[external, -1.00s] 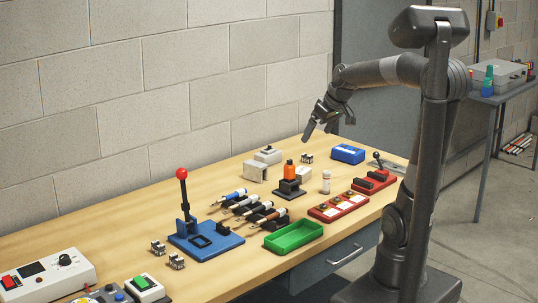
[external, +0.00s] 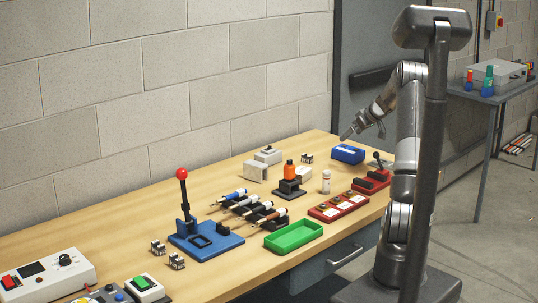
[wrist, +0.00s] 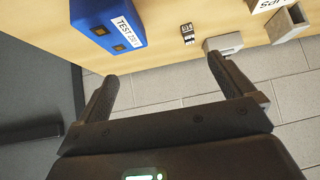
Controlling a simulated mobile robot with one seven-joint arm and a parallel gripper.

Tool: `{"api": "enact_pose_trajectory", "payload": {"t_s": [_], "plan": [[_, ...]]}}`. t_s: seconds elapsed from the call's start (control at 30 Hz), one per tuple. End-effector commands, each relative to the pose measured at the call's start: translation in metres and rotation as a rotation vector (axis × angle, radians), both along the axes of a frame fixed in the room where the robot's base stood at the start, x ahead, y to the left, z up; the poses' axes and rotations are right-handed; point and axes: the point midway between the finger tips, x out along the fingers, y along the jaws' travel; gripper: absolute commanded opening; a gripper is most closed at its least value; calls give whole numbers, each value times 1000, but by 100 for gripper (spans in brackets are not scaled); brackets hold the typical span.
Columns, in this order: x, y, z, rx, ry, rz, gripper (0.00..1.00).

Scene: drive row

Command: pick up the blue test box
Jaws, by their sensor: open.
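The blue test box (external: 348,153) lies on the wooden bench near its far right end, close to the wall side. In the wrist view the blue test box (wrist: 108,22) shows at the top left, with a white label reading TEST and more text, and two small brownish squares on its face. My gripper (external: 351,137) is above the box and near it in the external view, tilted downward. In the wrist view my gripper (wrist: 160,80) has its two fingers spread wide, with nothing between them. The box is beyond the fingertips, toward the left finger's side.
A small metal connector (external: 307,158) and grey blocks (external: 268,155) stand left of the box. The wall runs behind the bench.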

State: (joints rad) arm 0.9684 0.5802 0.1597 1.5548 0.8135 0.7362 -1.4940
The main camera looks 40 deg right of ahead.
Motion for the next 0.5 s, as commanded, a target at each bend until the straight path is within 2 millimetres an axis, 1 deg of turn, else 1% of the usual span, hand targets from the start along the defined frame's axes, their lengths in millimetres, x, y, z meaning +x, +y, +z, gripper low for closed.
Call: {"api": "enact_pose_trajectory", "payload": {"t_s": [0.03, 0.1, 0.2, 0.27, 0.37, 0.5], "plan": [[-4, -19, -12, -1, -12, -13, 98], [-7, -37, -21, -8, -28, -21, 98], [-11, -53, -30, -15, -42, -29, 98], [-11, -58, -33, -18, -47, -30, 98], [-7, -59, -39, -18, -48, -30, 98], [7, -57, -53, -18, -47, -28, 98]]}}
